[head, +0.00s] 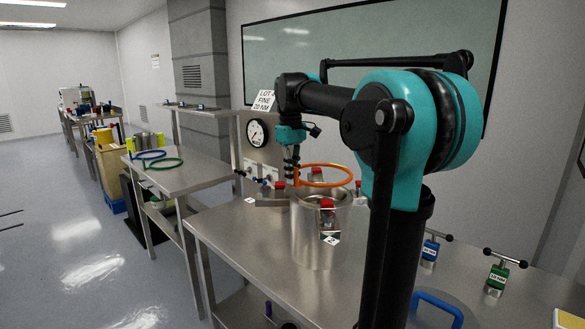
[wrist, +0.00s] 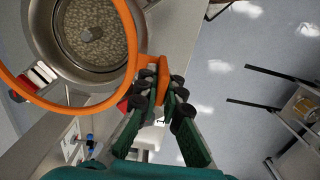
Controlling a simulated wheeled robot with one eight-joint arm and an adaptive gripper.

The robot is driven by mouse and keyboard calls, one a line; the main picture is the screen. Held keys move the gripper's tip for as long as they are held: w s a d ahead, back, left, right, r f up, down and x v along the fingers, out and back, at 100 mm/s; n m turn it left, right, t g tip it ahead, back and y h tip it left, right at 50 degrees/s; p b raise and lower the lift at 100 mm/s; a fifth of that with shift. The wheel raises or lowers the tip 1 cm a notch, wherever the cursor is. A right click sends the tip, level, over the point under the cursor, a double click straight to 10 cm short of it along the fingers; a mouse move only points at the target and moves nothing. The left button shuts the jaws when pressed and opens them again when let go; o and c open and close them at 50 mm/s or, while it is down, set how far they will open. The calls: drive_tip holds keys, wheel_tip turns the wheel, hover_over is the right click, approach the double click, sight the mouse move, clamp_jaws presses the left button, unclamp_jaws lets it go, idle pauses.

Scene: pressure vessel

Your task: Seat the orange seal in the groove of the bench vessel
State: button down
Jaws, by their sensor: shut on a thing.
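The orange seal (head: 325,176) is a thin ring held above the open top of the bench vessel (head: 312,240), a steel cylinder on the bench. In the wrist view my gripper (wrist: 163,92) is shut on the seal's orange tab, and the ring (wrist: 136,30) reaches out to the left over the vessel (wrist: 45,45). The ring looks raised off the rim and shifted to one side of it. Pale pellets (wrist: 95,35) show inside the vessel. In the head view my gripper (head: 293,180) is at the left of the ring. The groove cannot be made out clearly.
Red-topped clamps (head: 327,204) stand around the vessel rim. A pressure gauge (head: 256,133) is on the panel behind. A side table (head: 190,177) holds a blue and a green ring (head: 162,163).

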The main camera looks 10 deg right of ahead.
wheel_tip(320, 180, down, 6)
idle(0.6)
drive_tip(key=shift+f, duration=0.4)
idle(0.4)
drive_tip(key=c, duration=1.6)
unclamp_jaws()
